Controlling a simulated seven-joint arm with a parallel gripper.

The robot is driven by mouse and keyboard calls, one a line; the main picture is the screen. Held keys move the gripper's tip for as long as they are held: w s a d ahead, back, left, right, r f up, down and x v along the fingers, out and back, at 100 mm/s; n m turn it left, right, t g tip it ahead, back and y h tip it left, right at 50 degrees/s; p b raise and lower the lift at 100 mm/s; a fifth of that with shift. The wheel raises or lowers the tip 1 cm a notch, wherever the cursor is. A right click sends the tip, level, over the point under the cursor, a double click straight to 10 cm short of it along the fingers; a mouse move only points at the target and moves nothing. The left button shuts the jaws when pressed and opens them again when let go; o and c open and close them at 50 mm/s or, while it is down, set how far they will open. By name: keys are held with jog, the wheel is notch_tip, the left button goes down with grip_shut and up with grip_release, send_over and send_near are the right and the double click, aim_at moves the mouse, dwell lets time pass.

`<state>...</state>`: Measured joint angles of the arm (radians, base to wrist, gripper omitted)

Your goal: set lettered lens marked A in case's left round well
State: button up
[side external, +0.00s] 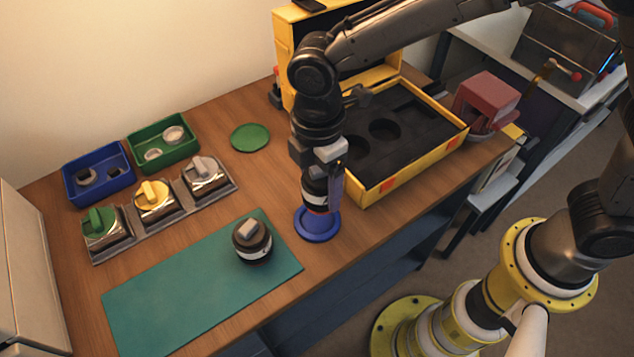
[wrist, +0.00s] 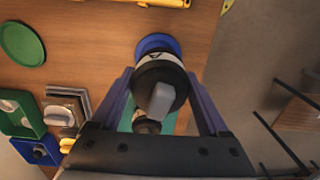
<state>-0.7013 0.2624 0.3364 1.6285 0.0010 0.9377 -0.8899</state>
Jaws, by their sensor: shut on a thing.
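My gripper (side external: 325,172) points down, shut on a dark lens with a white band (side external: 314,198). In the wrist view the lens (wrist: 158,88), with a grey block on top, sits between the two fingers. It is upright at a round blue stand (side external: 317,226); I cannot tell whether it touches the stand. A second dark lens (side external: 252,241) with a grey block on top stands on the green mat (side external: 190,290).
Blue (side external: 98,197) and green (side external: 163,160) bins with small parts stand at the left. A tray with several knobbed blocks (side external: 152,200) is in front. A green disc (side external: 250,137) lies behind my gripper.

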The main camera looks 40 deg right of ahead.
jog(key=w+d+r+m, duration=0.1)
jog(key=w+d+r, duration=0.1)
jog(key=w+d, duration=0.35)
jog(key=w+d+r, duration=0.2)
jog(key=d, duration=0.6)
jog(key=shift+w+d+f, duration=0.15)
jog(key=shift+w+f, duration=0.05)
jog(key=shift+f, duration=1.1)
jog(key=shift+w+d+f, duration=0.1)
jog(key=shift+w+f, duration=0.05)
jog(key=shift+f, duration=1.1)
jog(key=shift+f, duration=1.6)
jog(key=o, duration=1.2)
jog(key=shift+o, duration=0.2)
jog(key=shift+s+f, duration=0.1)
notch_tip(320, 180, up, 9)
jog(key=shift+m, duration=0.3)
